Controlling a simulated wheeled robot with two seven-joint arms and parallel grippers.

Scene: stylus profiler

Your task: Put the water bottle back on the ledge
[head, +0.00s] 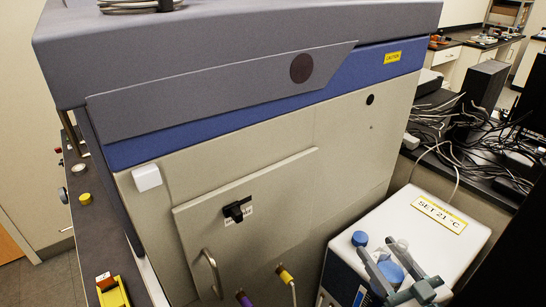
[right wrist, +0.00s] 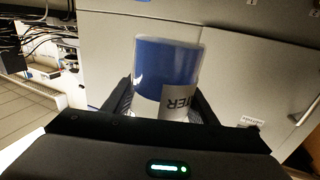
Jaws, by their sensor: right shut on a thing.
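The water bottle (right wrist: 165,68) is a clear cylinder with blue inside and a white label whose letters read upside down in the right wrist view. My right gripper (right wrist: 163,108) is shut on it, one finger on each side. In the head view my right gripper (head: 385,258) reaches over the white unit at the lower right, with the blue of the bottle (head: 391,272) between its fingers. A narrow dark ledge (head: 112,235) runs along the left side of the large grey machine; I cannot tell if it is the task's ledge. My left gripper is not in view.
The white unit (head: 462,243) carries a "SET 21 °C" label and a blue round cap (head: 360,239). The grey machine (head: 270,140) has a door handle (head: 212,272) and a black latch. A yellow holder (head: 115,294) stands on the dark ledge. Cables clutter the right bench.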

